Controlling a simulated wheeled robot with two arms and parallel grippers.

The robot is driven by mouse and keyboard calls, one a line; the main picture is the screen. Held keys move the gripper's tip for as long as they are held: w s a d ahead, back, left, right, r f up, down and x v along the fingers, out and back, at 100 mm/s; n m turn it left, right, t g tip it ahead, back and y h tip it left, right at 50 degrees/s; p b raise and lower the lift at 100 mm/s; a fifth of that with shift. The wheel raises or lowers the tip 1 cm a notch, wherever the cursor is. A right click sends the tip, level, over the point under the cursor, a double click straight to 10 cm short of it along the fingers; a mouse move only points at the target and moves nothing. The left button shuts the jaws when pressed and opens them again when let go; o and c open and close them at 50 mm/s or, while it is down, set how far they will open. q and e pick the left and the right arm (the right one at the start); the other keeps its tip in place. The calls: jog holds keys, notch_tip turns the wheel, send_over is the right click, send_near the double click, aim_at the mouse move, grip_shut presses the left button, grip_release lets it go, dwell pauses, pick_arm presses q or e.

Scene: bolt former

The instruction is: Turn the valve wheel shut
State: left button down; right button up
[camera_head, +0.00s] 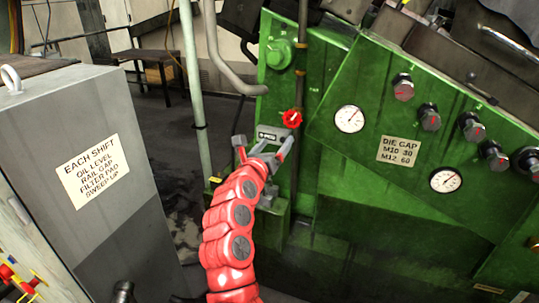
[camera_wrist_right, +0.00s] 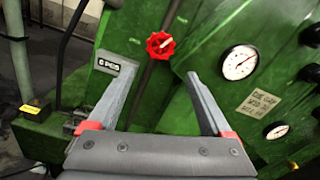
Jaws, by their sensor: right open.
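The valve wheel (camera_head: 292,118) is a small red handwheel on a vertical pipe at the front of the green machine. It also shows in the right wrist view (camera_wrist_right: 160,45), beyond the fingertips and a little above the gap between them. My right gripper (camera_head: 265,145) is open and empty, just below and left of the wheel in the head view. Its two grey fingers (camera_wrist_right: 158,92) are spread wide in the right wrist view and appear apart from the wheel. My left gripper is not in view.
The green machine (camera_head: 370,210) carries gauges (camera_head: 349,119), several knobs (camera_head: 403,87) and a die gap label (camera_head: 398,151) right of the wheel. A grey cabinet (camera_head: 130,215) stands at left. A vertical grey pipe (camera_head: 195,90) rises left of my right arm.

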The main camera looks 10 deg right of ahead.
jog(key=shift+v, duration=1.8)
